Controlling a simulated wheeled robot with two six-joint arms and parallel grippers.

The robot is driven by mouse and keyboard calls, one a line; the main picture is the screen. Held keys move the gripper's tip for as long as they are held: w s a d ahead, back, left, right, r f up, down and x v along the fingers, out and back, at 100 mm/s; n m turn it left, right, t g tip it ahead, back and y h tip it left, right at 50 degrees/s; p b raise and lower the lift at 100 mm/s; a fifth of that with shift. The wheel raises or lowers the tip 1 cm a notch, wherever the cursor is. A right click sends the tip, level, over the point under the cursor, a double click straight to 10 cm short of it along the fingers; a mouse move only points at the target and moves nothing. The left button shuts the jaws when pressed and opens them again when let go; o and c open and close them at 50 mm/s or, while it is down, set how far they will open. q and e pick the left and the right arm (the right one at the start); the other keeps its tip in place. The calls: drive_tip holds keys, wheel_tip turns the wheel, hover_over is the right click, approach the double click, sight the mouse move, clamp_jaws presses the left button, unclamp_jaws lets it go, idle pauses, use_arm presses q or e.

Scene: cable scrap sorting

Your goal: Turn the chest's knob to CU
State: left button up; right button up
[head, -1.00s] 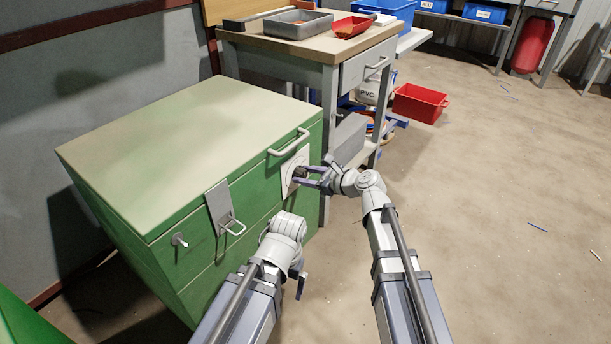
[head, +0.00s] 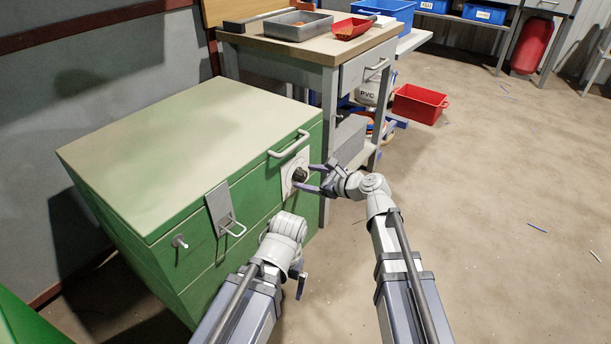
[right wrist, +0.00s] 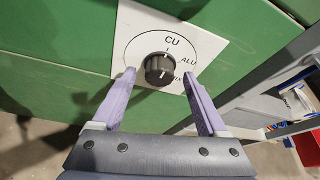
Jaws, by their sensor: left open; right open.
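The green chest (head: 190,150) has a white dial plate (head: 287,168) on its front with a dark round knob (head: 299,174). In the right wrist view the black knob (right wrist: 159,68) sits in the middle of the plate (right wrist: 205,45). CU is printed above it, ALU to its right, and a partly hidden label at lower right. I cannot tell for sure where the knob points. My right gripper (head: 314,178) is open, its fingers (right wrist: 158,92) just short of the knob, one to each side, not gripping it. My left gripper (head: 299,282) is open and empty, low before the chest.
The chest has a handle (head: 289,144), a latch (head: 222,208) and a small pin (head: 179,241) on its front. A workbench (head: 330,62) with trays stands behind it. A red bin (head: 419,103) stands on the floor. The floor at right is mostly clear.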

drive_tip(key=p+v, duration=0.2)
drive_tip(key=v, duration=0.4)
drive_tip(key=shift+s+d, duration=0.1)
drive_tip(key=b+x, duration=0.3)
drive_tip(key=x, duration=0.4)
drive_tip(key=shift+w+a+f, duration=0.15)
drive_tip(key=shift+w+a, duration=0.1)
drive_tip(key=shift+w, duration=0.15)
drive_tip(key=shift+m+g+y, duration=0.3)
drive_tip(key=shift+m, duration=0.3)
